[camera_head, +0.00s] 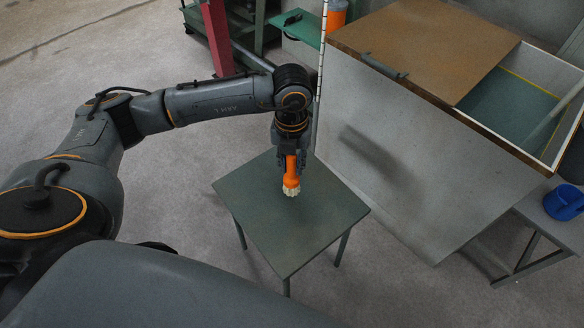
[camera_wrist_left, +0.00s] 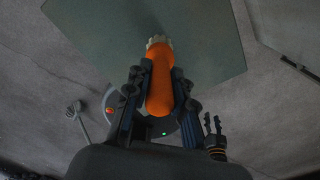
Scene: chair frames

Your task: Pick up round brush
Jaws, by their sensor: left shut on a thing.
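The round brush has an orange handle (camera_head: 291,178) and pale bristles (camera_head: 291,191) pointing down. My left gripper (camera_head: 290,166) is shut on the handle, above the middle of the small green table (camera_head: 305,235). Whether the bristles touch the tabletop I cannot tell. In the left wrist view, the orange handle (camera_wrist_left: 160,85) lies between the two dark fingers, and the pale bristles (camera_wrist_left: 158,41) point away from the gripper over the tabletop. My right gripper (camera_wrist_left: 212,120) shows small in the left wrist view, its fingers apart and empty.
A large grey cabinet with a brown top (camera_head: 430,45) and an open bin stands to the right of the table. An orange container (camera_head: 337,14) stands behind. The rest of the tabletop is clear.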

